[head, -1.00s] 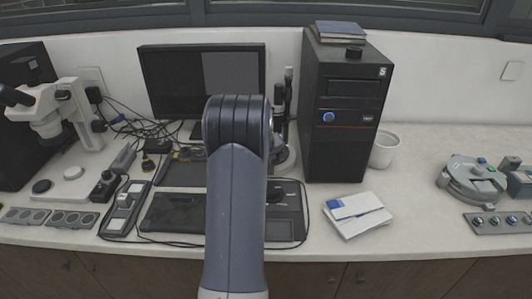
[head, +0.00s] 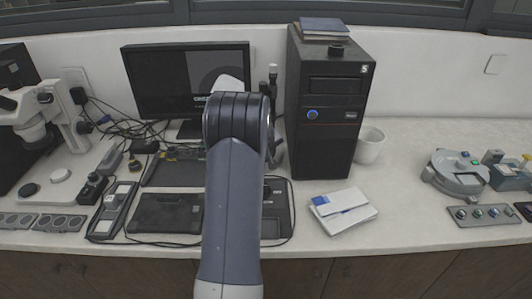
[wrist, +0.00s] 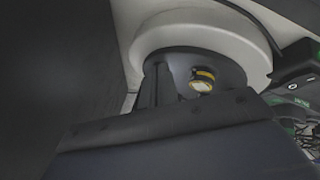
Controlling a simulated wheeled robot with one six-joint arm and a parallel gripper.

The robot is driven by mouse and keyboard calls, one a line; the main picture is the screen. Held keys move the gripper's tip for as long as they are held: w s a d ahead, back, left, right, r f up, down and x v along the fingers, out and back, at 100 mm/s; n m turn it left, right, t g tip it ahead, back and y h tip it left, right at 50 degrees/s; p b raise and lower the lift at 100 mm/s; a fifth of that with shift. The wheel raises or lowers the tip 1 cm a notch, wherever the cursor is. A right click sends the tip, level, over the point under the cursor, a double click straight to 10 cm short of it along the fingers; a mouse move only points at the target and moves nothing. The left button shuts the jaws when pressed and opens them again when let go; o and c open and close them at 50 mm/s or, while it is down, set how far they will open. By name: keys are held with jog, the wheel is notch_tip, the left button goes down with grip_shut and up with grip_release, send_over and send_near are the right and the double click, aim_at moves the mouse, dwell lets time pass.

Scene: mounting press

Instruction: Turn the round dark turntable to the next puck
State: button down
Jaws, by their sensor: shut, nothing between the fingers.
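In the wrist view, a dark round face (wrist: 221,71) sits inside a thick pale ring (wrist: 190,32). A small yellow-and-black round piece (wrist: 203,80) shows against it. I cannot tell whether this is the turntable with a puck. My gripper (wrist: 157,82) is shut and empty, with its dark fingers seen in front of the round face; contact cannot be told. In the head view my arm hides the gripper. A grey round machine (head: 456,170) stands at the right of the bench; no dark turntable is clearly seen there.
A black computer tower (head: 325,135) stands mid-bench, with a white cup (head: 370,146) beside it and a white-and-blue box (head: 342,210) in front. A monitor (head: 188,85) and microscope (head: 35,112) are left. A knob panel (head: 484,214) lies right. Bench between box and panel is clear.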

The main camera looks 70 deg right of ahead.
jog(key=shift+s+d, duration=0.4)
jog(key=shift+d, duration=0.4)
jog(key=shift+d+b, duration=0.2)
jog(key=shift+b, duration=0.1)
dwell(0.3)
